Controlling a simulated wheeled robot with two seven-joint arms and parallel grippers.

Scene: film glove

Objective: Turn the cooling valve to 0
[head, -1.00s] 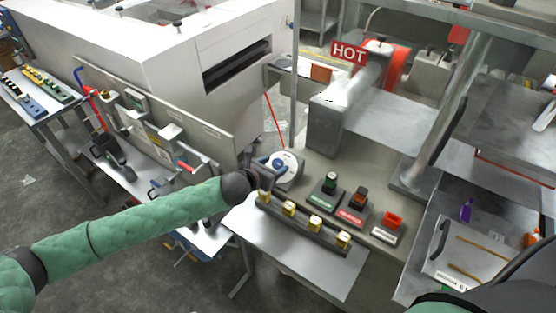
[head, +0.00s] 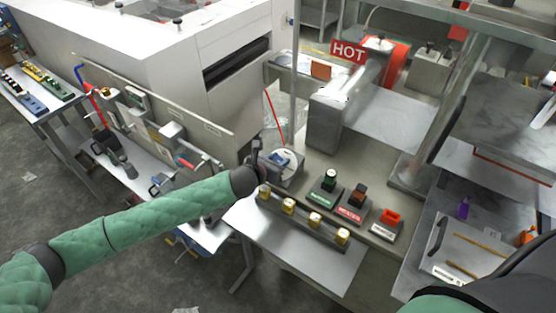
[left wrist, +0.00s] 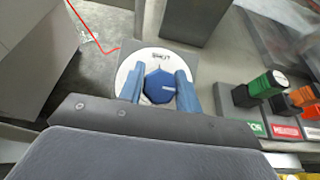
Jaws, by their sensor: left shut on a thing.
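The cooling valve is a blue eight-sided knob (left wrist: 160,88) on a round white dial (left wrist: 151,58) with small dark print, too blurred to read. A short white line on the knob points to the right in the left wrist view. My left gripper (left wrist: 159,76) is shut on the knob, one finger on each side. In the head view, my left gripper (head: 268,158) reaches over the dial (head: 288,162) from the left and partly hides the knob. My right gripper is out of view.
Green (head: 327,188), dark-orange (head: 356,203) and red (head: 388,224) labelled switches stand right of the dial. A rail with several yellow-topped blocks (head: 289,206) lies in front. A HOT sign (head: 348,51) marks the machine behind. A metal post (head: 440,110) stands at right.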

